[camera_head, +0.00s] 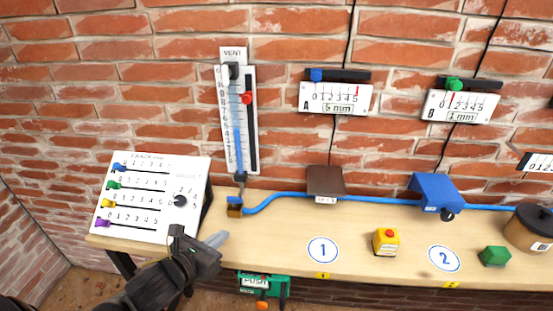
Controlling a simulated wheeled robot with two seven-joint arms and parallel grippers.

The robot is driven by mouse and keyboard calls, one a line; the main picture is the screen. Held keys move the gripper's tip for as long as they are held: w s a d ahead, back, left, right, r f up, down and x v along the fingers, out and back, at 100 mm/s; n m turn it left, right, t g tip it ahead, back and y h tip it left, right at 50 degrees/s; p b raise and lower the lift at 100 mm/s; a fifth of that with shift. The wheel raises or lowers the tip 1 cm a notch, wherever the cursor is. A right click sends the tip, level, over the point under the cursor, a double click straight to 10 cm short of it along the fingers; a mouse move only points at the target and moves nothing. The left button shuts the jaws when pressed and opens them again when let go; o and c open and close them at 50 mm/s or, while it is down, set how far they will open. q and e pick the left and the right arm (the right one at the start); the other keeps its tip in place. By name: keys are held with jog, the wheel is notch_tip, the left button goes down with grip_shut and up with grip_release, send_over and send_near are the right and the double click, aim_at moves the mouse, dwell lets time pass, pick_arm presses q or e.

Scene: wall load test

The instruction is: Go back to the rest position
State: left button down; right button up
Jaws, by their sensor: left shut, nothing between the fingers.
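My left gripper (217,241) is at the front left of the wooden bench (300,247), in front of the white slider panel (150,200). It is shut and empty, its fingertips pointing right and just over the bench's front edge as seen here. My left arm comes in from the bottom left. My right gripper is not in view.
The bench carries a yellow box with a red button (386,242), a green block (494,256), a blue hose (285,197) and a brown pot (529,230). A tall gauge (239,115) and two crack gauges (336,98) (462,104) hang on the brick wall. A green push device (262,284) sits below the edge.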

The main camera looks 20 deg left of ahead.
pick_arm(q)
jog(key=s+d+f+n+g+y, duration=0.15)
jog(key=s+f+n+g, duration=0.35)
jog(key=n, duration=0.7)
jog(key=s+d+f+n+g, duration=0.2)
jog(key=s+f+n, duration=0.5)
jog(key=n, duration=0.5)
jog(key=s+d+f+n+g, duration=0.1)
jog(key=s+f+n+g, duration=0.4)
jog(key=n, duration=0.7)
jog(key=s+f, duration=0.3)
jog(key=f, duration=2.6)
jog(key=s+a+f+g, duration=0.1)
jog(key=s+a+f, duration=0.1)
jog(key=s+f, duration=1.1)
jog(key=s, duration=0.2)
jog(key=shift+s+a+f+m, duration=0.25)
jog(key=shift+s+a+m, duration=0.05)
jog(key=shift+s+m, duration=0.1)
